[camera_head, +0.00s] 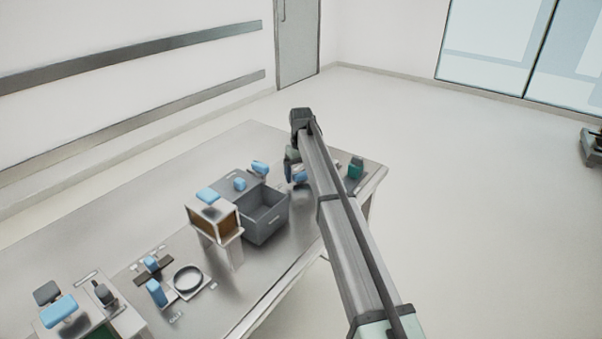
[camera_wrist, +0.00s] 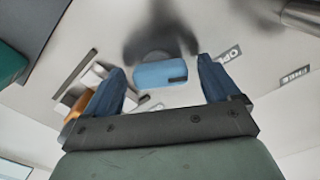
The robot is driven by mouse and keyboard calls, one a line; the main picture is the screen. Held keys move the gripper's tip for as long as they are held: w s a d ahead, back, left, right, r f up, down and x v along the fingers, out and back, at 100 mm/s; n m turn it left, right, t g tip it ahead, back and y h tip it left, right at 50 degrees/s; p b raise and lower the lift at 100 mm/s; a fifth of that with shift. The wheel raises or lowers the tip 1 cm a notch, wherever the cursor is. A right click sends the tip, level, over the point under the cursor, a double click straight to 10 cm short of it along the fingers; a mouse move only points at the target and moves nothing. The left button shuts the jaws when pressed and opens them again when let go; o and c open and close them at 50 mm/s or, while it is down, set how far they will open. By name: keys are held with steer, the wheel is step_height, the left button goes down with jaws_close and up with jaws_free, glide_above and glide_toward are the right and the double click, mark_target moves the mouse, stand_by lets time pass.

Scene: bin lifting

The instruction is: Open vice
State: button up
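My gripper (camera_wrist: 160,68) is open, with its two dark blue fingers spread apart in the wrist view. A light blue block-shaped handle (camera_wrist: 162,75) shows between the fingertips, with a gap on each side. A dark rounded part lies behind it. I take this to be the vice handle, but the vice's body is not clearly seen. A label that seems to read OPEN (camera_wrist: 229,54) lies to its right. In the head view a blue part (camera_head: 300,176) shows beside my arm at the table's far end; my arm hides most of that area.
The grey table (camera_head: 262,296) holds a dark grey open bin (camera_head: 266,222), a wooden-fronted box stand (camera_head: 213,222) and a ring-shaped fixture (camera_head: 188,279). A green block (camera_head: 355,170) stands near the far right corner.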

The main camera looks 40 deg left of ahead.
mark_target(301, 173)
step_height(301, 173, up, 14)
stand_by(0.8)
steer(key=shift+f, duration=0.1)
stand_by(0.3)
